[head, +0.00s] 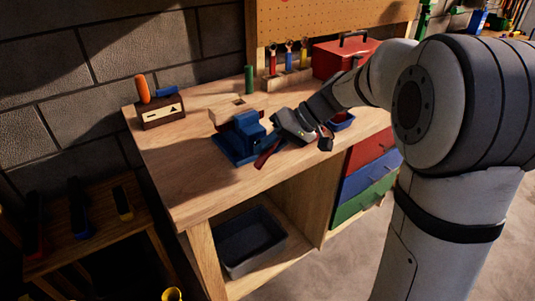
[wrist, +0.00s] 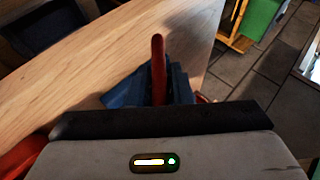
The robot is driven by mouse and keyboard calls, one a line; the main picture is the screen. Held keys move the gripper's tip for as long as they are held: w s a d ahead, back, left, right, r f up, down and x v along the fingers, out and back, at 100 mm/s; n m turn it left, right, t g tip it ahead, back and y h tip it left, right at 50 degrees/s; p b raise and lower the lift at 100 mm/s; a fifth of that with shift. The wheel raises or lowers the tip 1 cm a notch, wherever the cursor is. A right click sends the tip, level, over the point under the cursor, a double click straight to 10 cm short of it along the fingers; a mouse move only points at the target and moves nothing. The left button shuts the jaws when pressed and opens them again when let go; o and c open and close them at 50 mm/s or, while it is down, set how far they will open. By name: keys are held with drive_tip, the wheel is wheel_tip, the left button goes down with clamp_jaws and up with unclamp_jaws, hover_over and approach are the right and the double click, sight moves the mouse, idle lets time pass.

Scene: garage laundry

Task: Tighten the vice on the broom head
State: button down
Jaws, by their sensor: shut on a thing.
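The blue vice (head: 240,140) stands near the front edge of the wooden workbench. The broom head, a pale wooden block (head: 233,108) with a dark slot or hole on top, sits at the vice's far side; I cannot tell how tightly the jaws hold it. The vice's red handle bar (head: 266,156) slants at its right side. My gripper (head: 279,138) is at the right of the vice, shut on the red handle.
A wooden block with orange and blue tools (head: 160,112) stands at the back left. A green cylinder (head: 249,79), a tool rack (head: 288,76) and a red toolbox (head: 343,55) line the back. A small blue bin (head: 343,121) sits right of my gripper.

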drive_tip(key=g+y, duration=0.1)
drive_tip(key=y, duration=0.1)
drive_tip(key=m+g+y+b, duration=0.1)
drive_tip(key=shift+d+f+y+b, duration=0.2)
drive_tip(key=shift+f+y+b, duration=0.1)
drive_tip(key=shift+f+y, duration=0.1)
drive_tip(key=shift+m+g+y+b, duration=0.4)
drive_tip(key=shift+m+y, duration=0.2)
drive_tip(key=shift+y, duration=0.8)
drive_tip(key=c, duration=1.4)
unclamp_jaws()
drive_tip(key=shift+c, duration=0.2)
drive_tip(key=shift+r, duration=0.1)
drive_tip(key=f+v, duration=0.1)
drive_tip(key=v, duration=0.6)
drive_tip(key=shift+d+r, duration=0.35)
drive_tip(key=shift+d, duration=0.1)
